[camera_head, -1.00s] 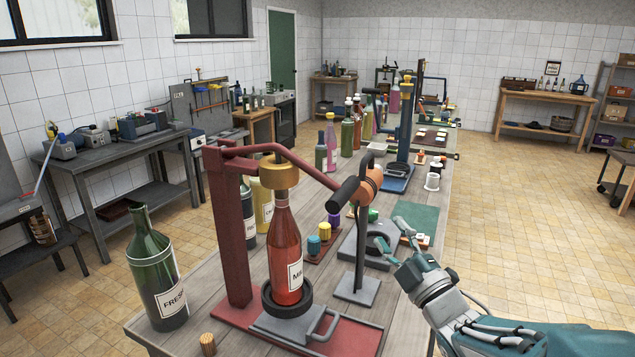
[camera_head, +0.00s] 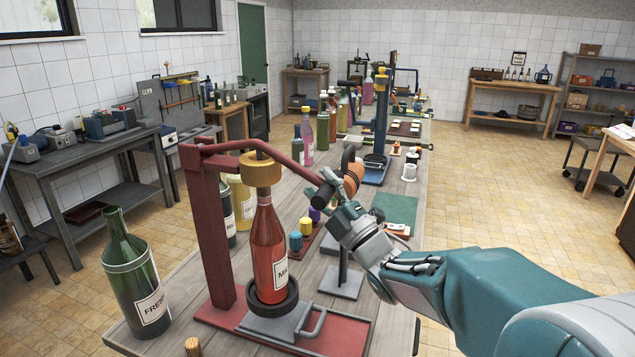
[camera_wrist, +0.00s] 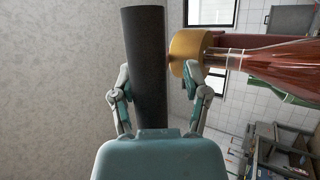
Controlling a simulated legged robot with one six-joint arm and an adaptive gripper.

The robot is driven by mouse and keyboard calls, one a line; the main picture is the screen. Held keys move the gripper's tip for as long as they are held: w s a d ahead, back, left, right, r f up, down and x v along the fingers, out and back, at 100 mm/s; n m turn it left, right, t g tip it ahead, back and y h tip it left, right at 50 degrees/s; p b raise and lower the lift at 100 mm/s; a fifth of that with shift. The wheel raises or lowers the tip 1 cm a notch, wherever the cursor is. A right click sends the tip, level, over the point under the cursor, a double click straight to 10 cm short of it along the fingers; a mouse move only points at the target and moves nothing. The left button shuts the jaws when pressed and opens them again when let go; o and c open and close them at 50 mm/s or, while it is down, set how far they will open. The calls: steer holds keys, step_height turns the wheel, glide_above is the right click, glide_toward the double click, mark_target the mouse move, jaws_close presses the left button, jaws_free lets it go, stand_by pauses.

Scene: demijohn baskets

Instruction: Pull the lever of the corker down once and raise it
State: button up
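The corker (camera_head: 212,240) has a red upright, a brass head (camera_head: 261,171) and a red base on the near end of the bench. Its red lever (camera_head: 285,162) slopes down to the right and ends in a black grip (camera_head: 324,196). A red bottle (camera_head: 266,250) stands upright under the head. My gripper (camera_head: 334,208) is at the grip, partly hiding it. In the wrist view the black grip (camera_wrist: 148,60) runs between my open fingers (camera_wrist: 158,85). There is a gap at the right finger; whether the left one touches is unclear.
A stand with an orange part (camera_head: 352,170) is close behind the grip. A green bottle (camera_head: 138,280) stands left of the corker and a cork (camera_head: 193,347) in front. Several bottles and tools line the bench farther back.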

steer(key=shift+w+a+r, duration=0.1)
steer(key=shift+w+r, duration=0.1)
steer(key=shift+w, duration=0.05)
steer(key=shift+w+d, duration=0.1)
steer(key=shift+d, duration=0.25)
steer(key=shift+a, duration=0.1)
jaws_close()
